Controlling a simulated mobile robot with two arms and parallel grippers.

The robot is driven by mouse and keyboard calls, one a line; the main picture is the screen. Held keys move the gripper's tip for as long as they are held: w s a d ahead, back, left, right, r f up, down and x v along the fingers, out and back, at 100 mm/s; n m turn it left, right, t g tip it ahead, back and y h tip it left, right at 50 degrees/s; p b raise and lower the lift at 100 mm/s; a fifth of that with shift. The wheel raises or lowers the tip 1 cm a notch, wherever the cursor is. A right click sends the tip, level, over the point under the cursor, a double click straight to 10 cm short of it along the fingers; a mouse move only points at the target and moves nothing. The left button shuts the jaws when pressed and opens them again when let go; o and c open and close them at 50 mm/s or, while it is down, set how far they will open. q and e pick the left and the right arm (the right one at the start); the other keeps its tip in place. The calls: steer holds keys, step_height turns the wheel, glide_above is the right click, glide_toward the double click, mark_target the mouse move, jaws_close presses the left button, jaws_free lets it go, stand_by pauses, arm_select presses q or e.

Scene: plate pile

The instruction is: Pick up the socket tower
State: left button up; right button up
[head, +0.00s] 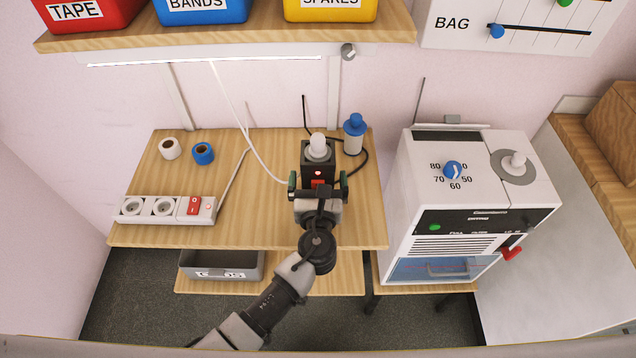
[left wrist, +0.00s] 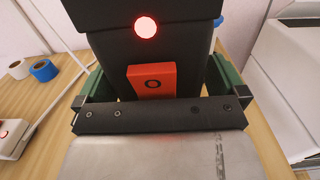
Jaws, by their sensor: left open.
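The socket tower (head: 318,153) is a black upright block with a red light and a red switch on its front and a white rounded top. It stands on the wooden table near its right end. My left gripper (head: 318,183) is open at its front, with one green-padded finger on either side. In the left wrist view the tower (left wrist: 152,50) fills the middle, between the spread fingers (left wrist: 152,88). I cannot tell whether the pads touch it. Its base is hidden by my gripper. My right gripper is not in view.
A blue-capped bottle (head: 354,134) stands close behind the tower on the right, with a black cable near it. A white power strip (head: 166,209) and two tape rolls, white (head: 169,148) and blue (head: 203,153), lie left. A shelf (head: 230,40) with bins overhangs the back.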

arm_select(q)
steer(key=shift+s, duration=0.1)
steer(key=shift+c, duration=0.5)
steer(key=c, duration=1.4)
steer(key=shift+r, duration=0.15)
steer(key=shift+c, duration=0.7)
